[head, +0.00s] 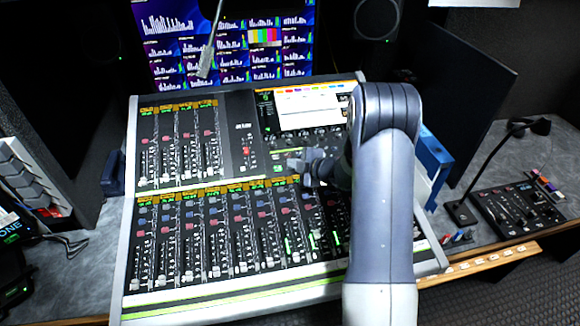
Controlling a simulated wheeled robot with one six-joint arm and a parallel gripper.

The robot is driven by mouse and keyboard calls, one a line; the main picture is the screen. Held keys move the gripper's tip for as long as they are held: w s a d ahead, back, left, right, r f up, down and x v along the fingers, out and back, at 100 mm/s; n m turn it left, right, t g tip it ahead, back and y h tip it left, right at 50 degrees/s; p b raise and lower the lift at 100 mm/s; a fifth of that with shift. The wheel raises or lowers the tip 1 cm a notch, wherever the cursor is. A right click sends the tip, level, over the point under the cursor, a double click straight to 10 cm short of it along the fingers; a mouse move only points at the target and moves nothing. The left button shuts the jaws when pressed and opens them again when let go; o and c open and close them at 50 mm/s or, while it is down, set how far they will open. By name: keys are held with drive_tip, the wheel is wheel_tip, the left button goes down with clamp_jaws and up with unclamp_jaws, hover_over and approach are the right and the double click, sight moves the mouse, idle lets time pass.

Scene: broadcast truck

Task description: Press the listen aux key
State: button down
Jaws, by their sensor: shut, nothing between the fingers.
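A large mixing console (232,291) stands on the desk, with fader banks on the left and along the front and a lit touchscreen (308,106) at the upper right. Small keys and knobs lie below the screen, partly behind my gripper. I cannot tell which key is the listen aux key, as the labels are too small to read. My gripper (297,166) is shut and empty, over the middle of the console below the screen. I cannot tell whether it touches the surface. My arm hides the console's right part.
A monitor wall (225,50) stands behind the console, with a speaker (376,18) beside it. A gooseneck microphone (208,55) hangs over the console's back edge. A small control panel (518,208) with its own gooseneck sits on the right desk. A blue box (433,154) stands beside the console.

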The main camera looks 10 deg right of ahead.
drive_tip(key=shift+f, duration=0.1)
idle(0.6)
drive_tip(key=shift+w+f+b, duration=0.2)
drive_tip(key=shift+f+b, duration=0.1)
drive_tip(key=shift+b, duration=0.15)
drive_tip(key=shift+w+f+b, duration=0.15)
drive_tip(key=shift+f+b, duration=0.25)
idle(0.5)
drive_tip(key=shift+r, duration=0.1)
drive_tip(key=shift+s+r+p, duration=0.35)
drive_tip(key=shift+r+p, duration=0.05)
drive_tip(key=shift+r, duration=0.25)
drive_tip(key=shift+r, duration=0.1)
drive_tip(key=shift+s+r+p, duration=0.3)
drive_tip(key=shift+r+p, duration=0.15)
drive_tip(key=shift+r, duration=0.3)
drive_tip(key=shift+s+r+p, duration=0.35)
drive_tip(key=shift+r+p, duration=0.1)
drive_tip(key=shift+r, duration=0.3)
drive_tip(key=shift+s+r+p, duration=0.3)
drive_tip(key=shift+r+p, duration=0.15)
drive_tip(key=shift+r, duration=0.3)
